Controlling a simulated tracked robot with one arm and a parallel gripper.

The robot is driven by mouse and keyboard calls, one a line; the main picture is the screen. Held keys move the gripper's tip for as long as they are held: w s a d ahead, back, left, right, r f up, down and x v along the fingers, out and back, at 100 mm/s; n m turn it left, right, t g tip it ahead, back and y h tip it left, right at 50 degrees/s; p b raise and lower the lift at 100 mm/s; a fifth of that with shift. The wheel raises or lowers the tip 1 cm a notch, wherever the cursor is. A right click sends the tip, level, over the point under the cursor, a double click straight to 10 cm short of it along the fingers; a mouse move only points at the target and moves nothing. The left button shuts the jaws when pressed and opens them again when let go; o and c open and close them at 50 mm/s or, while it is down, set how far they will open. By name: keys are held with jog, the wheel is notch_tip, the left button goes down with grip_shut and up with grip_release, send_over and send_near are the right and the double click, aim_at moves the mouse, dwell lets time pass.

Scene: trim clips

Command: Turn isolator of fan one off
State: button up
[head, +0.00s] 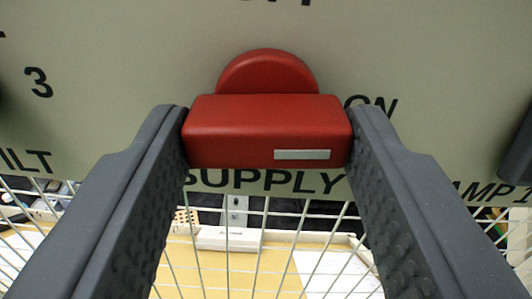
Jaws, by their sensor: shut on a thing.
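A red rotary handle (265,118) is in the middle of the head view, on a pale grey-green panel (150,60). Its front is a block bar lying level across the picture, with a round red part behind it. A pale mark (302,155) is on the bar's right half. "ON" shows beside the handle at right and "SUPPLY" below it. No fan label is readable. My gripper (267,130) is shut on the bar, one finger at each end. The fingers hide parts of the panel.
A dark part (519,150) stands at the right edge, by lettering ending "AMP 1". At left are a "3" and lettering ending "ILT". Below the panel is a white wire grid (196,262), with a wooden surface (250,280) behind it.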

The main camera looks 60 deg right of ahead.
jog(key=n+p, duration=0.1)
jog(key=n, duration=0.3)
jog(key=shift+p, duration=0.35)
jog(key=n+p, duration=0.2)
jog(key=n, duration=0.2)
jog(key=shift+n+p, duration=0.3)
jog(key=shift+n, duration=0.1)
jog(key=n+p, duration=0.3)
jog(key=n, duration=0.2)
jog(key=shift+p, duration=0.35)
jog(key=shift+f+n+p, duration=0.1)
jog(key=shift+n+p, duration=0.8)
jog(key=shift+n, duration=0.8)
jog(key=o, duration=1)
jog(key=shift+w, duration=0.1)
jog(key=shift+a, duration=0.1)
